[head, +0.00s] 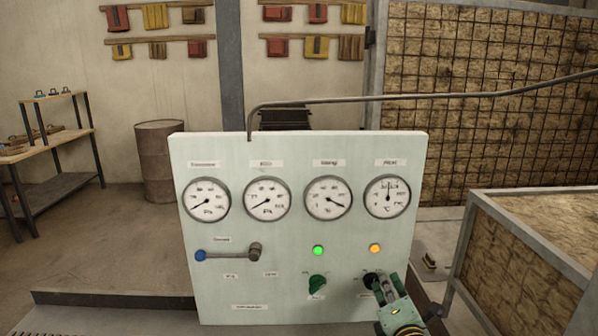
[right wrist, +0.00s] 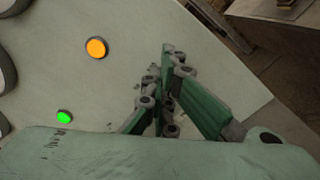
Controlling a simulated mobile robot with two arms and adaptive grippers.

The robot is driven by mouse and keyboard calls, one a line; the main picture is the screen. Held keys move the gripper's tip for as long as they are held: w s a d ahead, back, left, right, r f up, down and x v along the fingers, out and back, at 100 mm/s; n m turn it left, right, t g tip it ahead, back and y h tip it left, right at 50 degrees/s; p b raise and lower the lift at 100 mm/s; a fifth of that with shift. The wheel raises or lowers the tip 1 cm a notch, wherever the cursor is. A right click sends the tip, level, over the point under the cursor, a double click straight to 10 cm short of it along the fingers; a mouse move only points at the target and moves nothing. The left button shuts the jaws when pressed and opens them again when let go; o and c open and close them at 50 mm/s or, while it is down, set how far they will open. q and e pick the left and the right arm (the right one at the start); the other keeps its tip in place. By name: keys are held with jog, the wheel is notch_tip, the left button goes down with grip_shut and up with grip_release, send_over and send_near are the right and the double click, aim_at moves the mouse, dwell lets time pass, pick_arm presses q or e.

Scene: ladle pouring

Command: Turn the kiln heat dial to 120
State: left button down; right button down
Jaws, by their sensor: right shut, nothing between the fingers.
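A pale green control panel (head: 280,285) stands in front of me. A black dial (head: 369,278) sits at its lower right, under an orange light (head: 375,248), partly hidden by my right gripper. A green knob (head: 317,283) is to its left; the small labels are unreadable. The far right gauge (head: 388,197) is marked °C, its needle pointing about straight up. My right gripper (head: 381,281) is shut and empty, its fingertips over or beside the black dial; I cannot tell if they touch. In the right wrist view the fingers (right wrist: 165,85) are close to the panel, no dial visible. My left gripper is out of view.
Three other gauges line the panel's top. A lever with a blue end (head: 201,256) and a green light (head: 318,250) are on the panel. A pipe (head: 420,97) runs from behind the panel to the right. A framed straw-filled crate (head: 520,262) stands at right.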

jog(key=shift+w+r, duration=0.15)
jog(key=shift+r, duration=0.4)
jog(key=shift+a+f, duration=0.2)
jog(key=shift+f, duration=0.15)
dwell(0.3)
jog(key=shift+d+f, duration=0.1)
jog(key=shift+f, duration=0.55)
jog(key=shift+f, duration=0.2)
jog(key=shift+w+d+r, duration=0.1)
jog(key=shift+d, duration=0.2)
